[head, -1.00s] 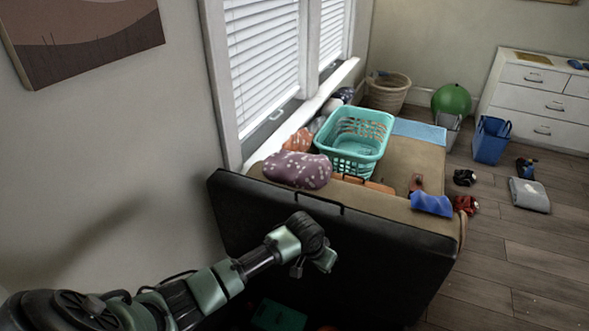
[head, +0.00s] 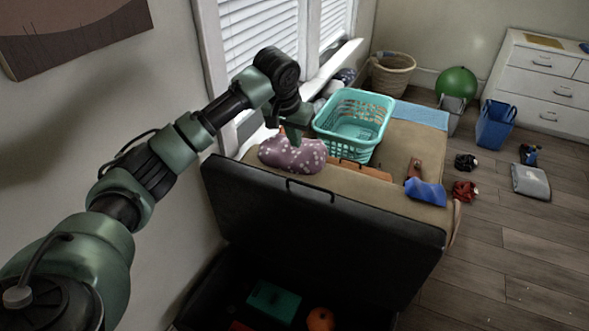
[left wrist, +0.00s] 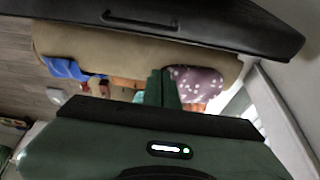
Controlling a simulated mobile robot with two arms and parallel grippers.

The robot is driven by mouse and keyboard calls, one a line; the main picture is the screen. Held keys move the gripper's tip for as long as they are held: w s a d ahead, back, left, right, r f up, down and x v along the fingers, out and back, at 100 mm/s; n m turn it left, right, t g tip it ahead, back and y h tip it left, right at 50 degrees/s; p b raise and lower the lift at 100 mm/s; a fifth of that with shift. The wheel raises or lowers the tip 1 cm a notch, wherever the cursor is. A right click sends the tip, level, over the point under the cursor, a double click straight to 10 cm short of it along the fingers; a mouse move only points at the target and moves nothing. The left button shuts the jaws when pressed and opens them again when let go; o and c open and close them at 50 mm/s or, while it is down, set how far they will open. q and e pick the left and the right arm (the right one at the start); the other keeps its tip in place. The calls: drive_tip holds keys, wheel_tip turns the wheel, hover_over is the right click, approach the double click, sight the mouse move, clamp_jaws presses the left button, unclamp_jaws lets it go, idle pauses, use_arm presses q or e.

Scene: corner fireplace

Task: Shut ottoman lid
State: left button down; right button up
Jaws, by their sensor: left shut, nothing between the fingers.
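The black ottoman lid (head: 330,235) stands raised and tilted, with a handle (head: 315,192) near its top edge. Below it the dark ottoman box (head: 215,300) is open, with a teal item (head: 273,302) and an orange round thing (head: 320,319) inside. My left gripper (head: 294,135) is shut and empty. It is past the lid's top edge, above the spotted purple cushion (head: 290,156). In the left wrist view the shut fingers (left wrist: 160,88) point toward the tan seat, and the lid (left wrist: 220,22) crosses the top. My right gripper is not in view.
Behind the lid, a tan seat (head: 350,186) holds a turquoise basket (head: 352,125) and a blue cloth (head: 426,192). The wall and window (head: 258,45) are close on the left. Small items lie on the right floor, which has free room at the front (head: 510,270).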

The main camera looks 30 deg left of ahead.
use_arm(q)
drive_tip(key=p, duration=0.2)
hover_over(294, 188)
drive_tip(key=w, duration=0.3)
drive_tip(key=f, duration=0.9)
drive_tip(key=shift+w+f, duration=0.1)
drive_tip(key=shift+w, duration=0.1)
drive_tip(key=shift+s+f+p, duration=0.3)
drive_tip(key=shift+s, duration=0.25)
drive_tip(key=shift+s+f+p, duration=0.25)
drive_tip(key=shift+s, duration=0.25)
drive_tip(key=shift+s+f, duration=0.4)
drive_tip(key=shift+s, duration=0.25)
drive_tip(key=shift+f, duration=0.1)
